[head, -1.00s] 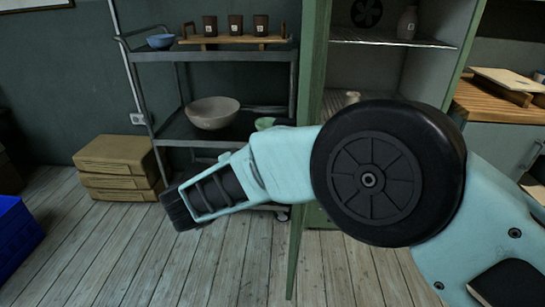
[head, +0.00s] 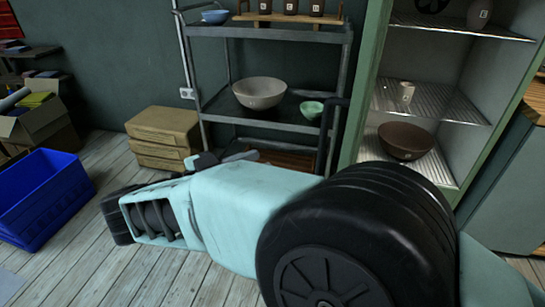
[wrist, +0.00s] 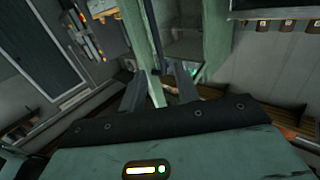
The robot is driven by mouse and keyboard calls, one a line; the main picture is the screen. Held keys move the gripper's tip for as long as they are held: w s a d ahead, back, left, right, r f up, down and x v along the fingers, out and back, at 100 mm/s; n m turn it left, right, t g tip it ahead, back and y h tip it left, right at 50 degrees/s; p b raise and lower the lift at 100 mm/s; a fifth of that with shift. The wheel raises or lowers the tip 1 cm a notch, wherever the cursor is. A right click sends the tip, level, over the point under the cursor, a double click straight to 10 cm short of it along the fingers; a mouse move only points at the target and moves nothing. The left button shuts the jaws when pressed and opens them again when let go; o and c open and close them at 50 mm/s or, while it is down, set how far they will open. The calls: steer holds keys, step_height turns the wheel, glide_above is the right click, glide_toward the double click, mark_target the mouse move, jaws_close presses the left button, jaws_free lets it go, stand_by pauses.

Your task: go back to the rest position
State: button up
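My gripper (wrist: 160,78) shows in the wrist view with its two dark fingers apart and nothing held between them. A green upright post or cabinet edge stands beyond the fingers. In the head view my light-blue arm stretches across the lower middle and hides part of the trolley and floor. I cannot make out the fingers in the head view.
A grey trolley (head: 275,36) holds a large pale bowl (head: 260,93), a small green bowl (head: 311,110) and a blue bowl (head: 215,17). A green cabinet (head: 366,75) holds a brown bowl (head: 405,141). A blue crate (head: 45,198) and stacked tan boxes (head: 163,125) stand left.

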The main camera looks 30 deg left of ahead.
steer(key=shift+s+a, duration=0.15)
steer(key=shift+s, duration=0.2)
stand_by(0.3)
